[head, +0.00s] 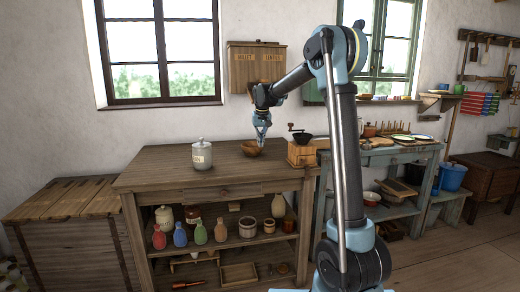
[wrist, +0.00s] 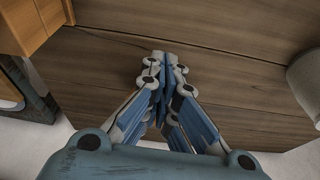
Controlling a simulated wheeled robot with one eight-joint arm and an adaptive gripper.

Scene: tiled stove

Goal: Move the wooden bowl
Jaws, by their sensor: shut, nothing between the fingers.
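The wooden bowl (head: 252,149) is a small brown round bowl. It sits on the wooden workbench top (head: 170,165), between the white jar and the coffee grinder. My gripper (head: 262,143) points down at the bowl's right side in the head view, with its tips close to the rim. I cannot tell whether they touch it. In the wrist view my gripper (wrist: 163,64) has its fingers together and empty above the wood planks. The bowl cannot be made out in the wrist view.
A white lidded jar (head: 202,155) stands left of the bowl; its side shows in the wrist view (wrist: 306,78). A wooden coffee grinder (head: 301,153) stands close on the right. A wall box (head: 246,65) hangs behind. The bench's front left is clear.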

